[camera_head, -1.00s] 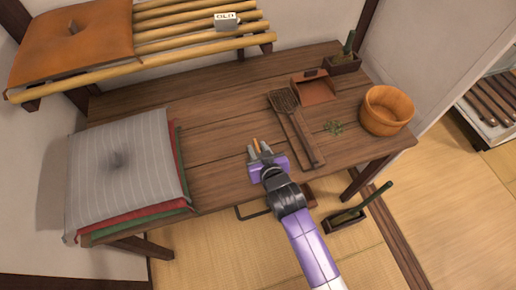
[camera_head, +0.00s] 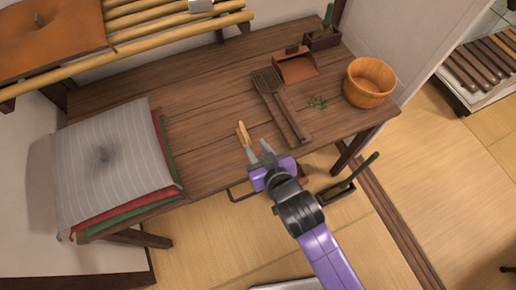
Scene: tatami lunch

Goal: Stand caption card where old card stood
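The old card (camera_head: 200,5), a small pale block, stands on the bamboo shelf and is cut off by the top edge. Its "OLD" lettering shows only in the earlier picture. My gripper (camera_head: 258,150) is at the table's front part, its two grey fingers spread apart. A small orange-tan piece (camera_head: 243,133) shows at the left finger's tip; I cannot tell whether it touches the finger or what it is. Nothing is seen clasped between the fingers. I cannot make out a new caption card.
An orange cushion (camera_head: 50,38) lies on the bamboo shelf (camera_head: 130,52). The table's middle is clear.

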